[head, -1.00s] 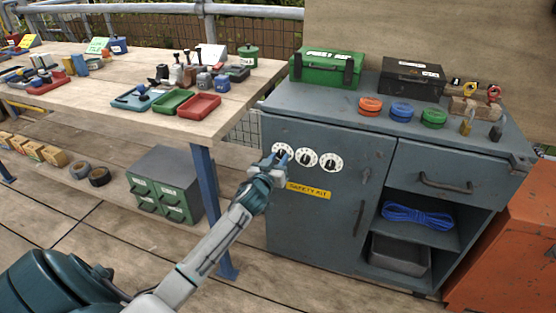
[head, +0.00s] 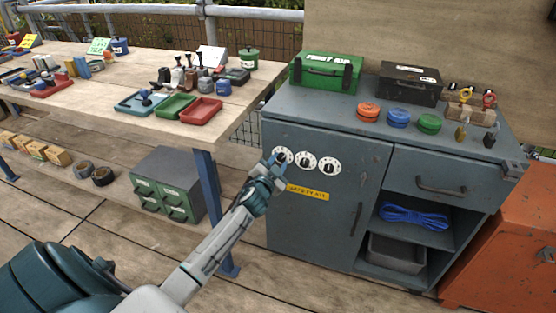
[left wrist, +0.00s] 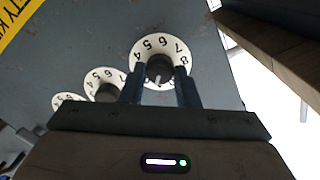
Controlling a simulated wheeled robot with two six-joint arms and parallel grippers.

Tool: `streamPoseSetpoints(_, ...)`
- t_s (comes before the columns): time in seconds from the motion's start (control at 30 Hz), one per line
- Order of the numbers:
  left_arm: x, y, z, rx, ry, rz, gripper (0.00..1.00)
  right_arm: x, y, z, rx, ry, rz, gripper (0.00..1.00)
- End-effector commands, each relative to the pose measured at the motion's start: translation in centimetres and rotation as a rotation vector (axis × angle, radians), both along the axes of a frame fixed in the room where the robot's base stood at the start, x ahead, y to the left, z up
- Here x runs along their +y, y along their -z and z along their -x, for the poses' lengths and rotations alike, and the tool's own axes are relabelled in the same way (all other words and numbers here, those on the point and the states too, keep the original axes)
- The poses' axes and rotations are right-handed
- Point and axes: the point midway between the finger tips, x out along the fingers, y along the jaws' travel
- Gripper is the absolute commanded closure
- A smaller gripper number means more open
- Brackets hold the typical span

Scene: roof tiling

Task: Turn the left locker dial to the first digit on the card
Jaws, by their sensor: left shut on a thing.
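The left dial (head: 282,155) is a white disc with black digits and a dark knob on the grey locker door (head: 325,215). My left gripper (head: 276,160) is at this dial and partly covers it. In the left wrist view, the two fingers (left wrist: 160,85) are on either side of the left dial's knob (left wrist: 160,70), shut on it. The middle dial (head: 305,161) and right dial (head: 330,166) are clear of the gripper. My right gripper is out of view.
A yellow safety label (head: 308,192) is below the dials. A white card (head: 212,56) stands on the wooden bench (head: 250,85); its writing is too small to read. The bench's blue leg (head: 206,185) is close to my left arm. A green drawer box (head: 168,185) is under the bench.

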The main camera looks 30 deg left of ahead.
Motion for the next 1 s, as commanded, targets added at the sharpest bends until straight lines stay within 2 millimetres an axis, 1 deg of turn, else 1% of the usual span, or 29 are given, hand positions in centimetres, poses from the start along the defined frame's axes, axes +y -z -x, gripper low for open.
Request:
streamPoseSetpoints(0.03, 0.0, -0.2, 0.0, 0.01, 0.0, -0.041, 0.95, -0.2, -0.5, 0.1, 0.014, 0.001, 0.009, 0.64)
streamPoseSetpoints(0.2, -0.1, -0.2, 0.0, 0.043, 0.0, -0.182, 0.95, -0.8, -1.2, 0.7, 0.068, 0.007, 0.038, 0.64)
streamPoseSetpoints(0.5, -0.1, -0.1, 0.0, 0.089, 0.0, -0.369, 0.95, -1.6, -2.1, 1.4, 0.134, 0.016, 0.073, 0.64)
streamPoseSetpoints(0.6, -0.1, -0.1, 0.0, 0.098, 0.0, -0.408, 0.95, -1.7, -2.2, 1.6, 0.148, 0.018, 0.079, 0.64)
streamPoseSetpoints(0.7, -0.1, -0.1, 0.0, 0.105, 0.0, -0.436, 0.95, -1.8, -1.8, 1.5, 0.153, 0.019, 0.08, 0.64)
streamPoseSetpoints(1.0, -0.1, 0.0, 0.0, 0.111, 0.001, -0.465, 0.95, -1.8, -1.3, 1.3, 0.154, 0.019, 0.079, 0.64)
